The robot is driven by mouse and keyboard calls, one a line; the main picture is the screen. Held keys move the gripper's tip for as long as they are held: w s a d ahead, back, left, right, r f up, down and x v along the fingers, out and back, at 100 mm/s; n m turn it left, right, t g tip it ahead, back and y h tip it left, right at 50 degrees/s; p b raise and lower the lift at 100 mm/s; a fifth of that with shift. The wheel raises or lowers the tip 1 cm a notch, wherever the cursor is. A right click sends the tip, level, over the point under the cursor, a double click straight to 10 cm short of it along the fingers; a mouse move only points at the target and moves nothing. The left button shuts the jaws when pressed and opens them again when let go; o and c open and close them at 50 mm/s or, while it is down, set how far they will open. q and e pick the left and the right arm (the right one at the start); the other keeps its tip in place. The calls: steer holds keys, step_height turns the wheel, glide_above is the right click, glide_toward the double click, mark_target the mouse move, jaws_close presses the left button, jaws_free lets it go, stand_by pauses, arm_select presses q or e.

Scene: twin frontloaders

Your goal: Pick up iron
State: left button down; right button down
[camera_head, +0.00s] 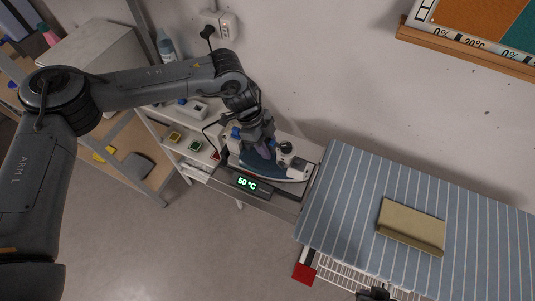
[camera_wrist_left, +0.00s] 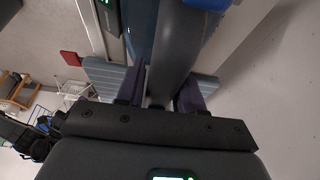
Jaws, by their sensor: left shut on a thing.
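The iron (camera_head: 270,165) has a blue body and pale soleplate, and it is on or just over a metal stand (camera_head: 285,201) whose display reads 50 °C. I cannot tell if its soleplate touches the stand. My left gripper (camera_head: 260,145) comes down over the iron from above and is shut on its handle. In the left wrist view, the dark handle (camera_wrist_left: 175,50) runs between the two purple fingers of my left gripper (camera_wrist_left: 165,85). The gripper hides part of the handle. My right gripper is not clearly seen.
A striped ironing board (camera_head: 345,205) stands right of the stand, with a folded tan cloth (camera_head: 412,222) on it. A white shelf (camera_head: 190,150) with small coloured items is at left. A power outlet (camera_head: 222,25) and a wall shelf (camera_head: 465,48) are behind. A red block (camera_head: 304,273) is at the board's front corner.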

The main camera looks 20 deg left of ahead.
mark_target(270, 141)
arm_select(q)
steer(key=shift+w+r, duration=0.1)
steer(key=shift+r, duration=0.15)
steer(key=shift+r+b, duration=0.6)
steer(key=shift+r, duration=1.35)
steer(key=s+d+r+b, duration=0.1)
steer(key=d+r+b, duration=0.1)
steer(key=d+r, duration=0.5)
steer(key=d, duration=0.4)
steer(key=shift+s+d+b, duration=0.25)
steer(key=shift+d+b, duration=0.05)
steer(key=shift+b, duration=0.05)
steer(key=shift+w, duration=0.2)
